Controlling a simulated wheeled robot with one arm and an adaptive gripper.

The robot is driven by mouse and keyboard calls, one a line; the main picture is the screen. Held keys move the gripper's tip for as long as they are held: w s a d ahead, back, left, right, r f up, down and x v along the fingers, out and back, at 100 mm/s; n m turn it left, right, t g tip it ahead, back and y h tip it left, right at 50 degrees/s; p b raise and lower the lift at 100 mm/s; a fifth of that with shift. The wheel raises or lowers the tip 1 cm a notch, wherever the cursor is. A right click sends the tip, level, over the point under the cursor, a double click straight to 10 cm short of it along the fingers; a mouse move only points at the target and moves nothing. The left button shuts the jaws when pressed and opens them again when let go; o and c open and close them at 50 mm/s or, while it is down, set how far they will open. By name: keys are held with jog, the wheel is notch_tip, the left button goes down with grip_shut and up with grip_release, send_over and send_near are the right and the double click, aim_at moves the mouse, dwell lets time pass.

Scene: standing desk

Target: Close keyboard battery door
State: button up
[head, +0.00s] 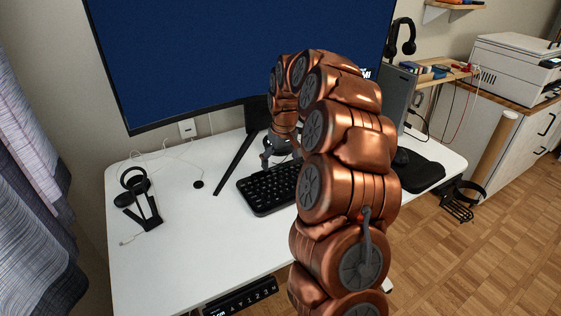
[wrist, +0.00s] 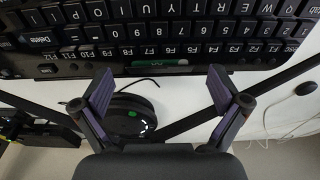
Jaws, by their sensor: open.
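The black keyboard (head: 268,190) lies on the white desk, partly hidden on its right by my arm. In the wrist view the keyboard (wrist: 150,30) shows upside down across the top, with its function-key edge towards my gripper. A short slot in that edge shows a green battery-like piece (wrist: 155,63). I cannot make out the battery door for certain. My gripper (wrist: 160,88) is open and empty, its two purple-padded fingers apart on either side of the slot, just off the edge. In the head view my gripper (head: 281,156) is at the keyboard's far edge.
The monitor (head: 230,55) stands behind, its dark stand leg (head: 236,163) left of the keyboard. A dark stand (head: 145,205) is at the left of the white desk (head: 190,250). The desk's left front is clear.

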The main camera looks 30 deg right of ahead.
aim_at(280, 165)
notch_tip(280, 165, up, 12)
jog(key=s, duration=0.1)
jog(key=shift+s, duration=0.25)
jog(key=shift+f, duration=0.1)
jog(key=shift+p, duration=0.4)
jog(key=shift+g, duration=0.7)
jog(key=shift+w+f+p, duration=0.35)
jog(key=shift+f+p, duration=1.6)
jog(key=shift+p, duration=0.6)
jog(key=shift+w+f+p, duration=0.4)
jog(key=shift+f+p, duration=1.6)
jog(key=shift+p, duration=0.55)
jog(key=shift+w+f+p, duration=0.35)
jog(key=shift+f+p, duration=1.6)
jog(key=shift+p, duration=0.6)
jog(key=shift+c, duration=0.4)
